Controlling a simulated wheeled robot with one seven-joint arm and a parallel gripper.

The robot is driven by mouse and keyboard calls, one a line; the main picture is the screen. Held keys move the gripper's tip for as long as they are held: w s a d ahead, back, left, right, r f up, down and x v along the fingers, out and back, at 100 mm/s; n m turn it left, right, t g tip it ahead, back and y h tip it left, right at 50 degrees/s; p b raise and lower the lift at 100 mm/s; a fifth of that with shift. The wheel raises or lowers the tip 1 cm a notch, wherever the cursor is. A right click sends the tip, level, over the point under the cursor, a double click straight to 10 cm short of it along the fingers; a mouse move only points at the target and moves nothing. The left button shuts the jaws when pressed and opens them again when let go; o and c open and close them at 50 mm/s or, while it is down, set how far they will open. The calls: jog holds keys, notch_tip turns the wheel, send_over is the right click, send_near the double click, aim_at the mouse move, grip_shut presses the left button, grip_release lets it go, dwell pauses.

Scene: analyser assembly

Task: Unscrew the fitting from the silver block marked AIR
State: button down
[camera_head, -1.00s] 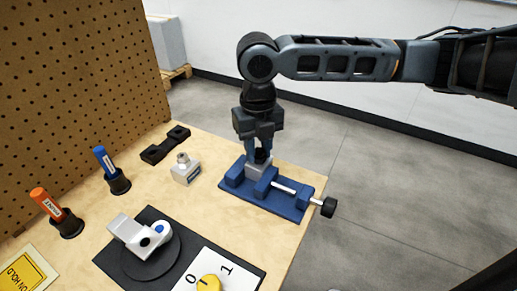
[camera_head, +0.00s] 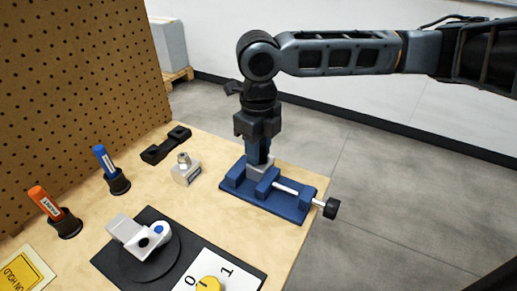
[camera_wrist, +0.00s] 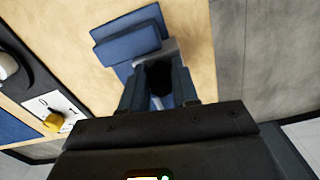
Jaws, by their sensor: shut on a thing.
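A silver block (camera_head: 261,169) sits clamped in the blue vise (camera_head: 290,211) at the table's right side; no label on it is legible. My gripper (camera_head: 258,158) points straight down over this block. Its fingers are shut on a dark fitting (camera_wrist: 158,76) at the block's top. The fingers hide most of the fitting in the head view, and I cannot tell how far it is screwed in. A second silver block (camera_head: 186,174) with a metal fitting (camera_head: 183,159) stands on the table to the left; its label is too small to read.
The vise handle (camera_head: 331,208) sticks out past the table edge. A black bracket (camera_head: 166,145) lies near the pegboard (camera_head: 80,90). Blue (camera_head: 105,160) and orange (camera_head: 45,203) markers stand in holders. A grey device (camera_head: 140,238) and a yellow knob (camera_head: 208,285) are in front.

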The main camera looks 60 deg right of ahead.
jog(key=n, duration=0.3)
jog(key=shift+a+n, duration=0.1)
jog(key=shift+n, duration=0.3)
jog(key=n, duration=0.4)
jog(key=shift+s+a, duration=0.1)
jog(key=shift+c, duration=1)
grip_release()
jog(key=shift+r, duration=0.2)
